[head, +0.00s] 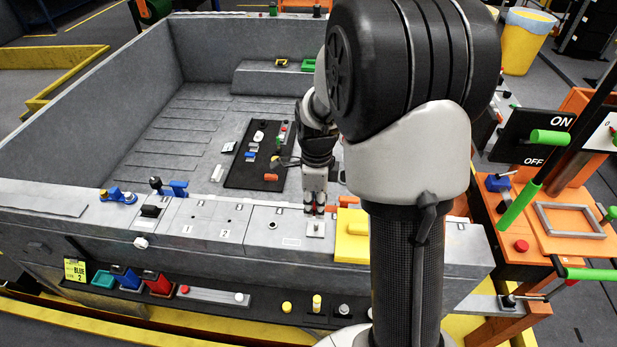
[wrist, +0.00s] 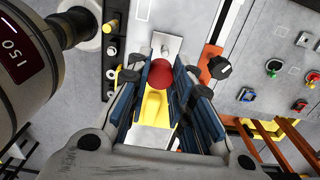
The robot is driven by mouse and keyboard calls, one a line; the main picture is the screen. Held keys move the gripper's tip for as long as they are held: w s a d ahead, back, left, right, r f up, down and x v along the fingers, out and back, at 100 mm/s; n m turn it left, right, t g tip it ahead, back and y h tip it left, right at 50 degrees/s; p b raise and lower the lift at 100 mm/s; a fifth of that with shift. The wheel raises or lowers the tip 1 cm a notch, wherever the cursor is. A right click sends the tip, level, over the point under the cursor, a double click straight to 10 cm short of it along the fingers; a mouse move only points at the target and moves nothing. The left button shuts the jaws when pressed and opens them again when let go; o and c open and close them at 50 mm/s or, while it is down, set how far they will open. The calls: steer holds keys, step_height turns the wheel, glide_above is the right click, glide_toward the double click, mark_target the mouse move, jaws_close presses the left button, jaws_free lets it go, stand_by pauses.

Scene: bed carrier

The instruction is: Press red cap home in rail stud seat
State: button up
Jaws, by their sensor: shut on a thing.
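My gripper (head: 314,209) points down at the front rail of the grey bed in the head view, just above a small light plate with a stud seat (head: 316,229). In the wrist view my gripper (wrist: 174,76) has its blue-padded fingers shut on the red cap (wrist: 189,66), which shows between the fingertips. The light plate (wrist: 167,47) also shows just beyond the fingertips there. I cannot tell whether the cap touches the stud.
A yellow block (head: 351,236) stands on the rail just right of the plate. Lidded panels (head: 204,219) lie to the left. A dark shelf (head: 210,297) with several small parts runs below. An orange control stand (head: 540,232) is at the right.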

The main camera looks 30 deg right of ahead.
steer(key=shift+w+d+r+m, duration=0.3)
steer(key=shift+d+r+m, duration=0.2)
steer(key=shift+m, duration=0.5)
steer(key=shift+a, duration=0.1)
steer(key=shift+s, duration=0.1)
steer(key=b, duration=0.4)
glide_above(316, 225)
steer(key=shift+f, duration=2.95)
steer(key=shift+f+b, duration=0.9)
steer(key=shift+f, duration=0.75)
steer(key=shift+r, duration=0.15)
steer(key=shift+r+p, duration=1.1)
steer(key=shift+r, duration=0.15)
steer(key=shift+f+b, duration=0.5)
steer(key=shift+f, duration=0.4)
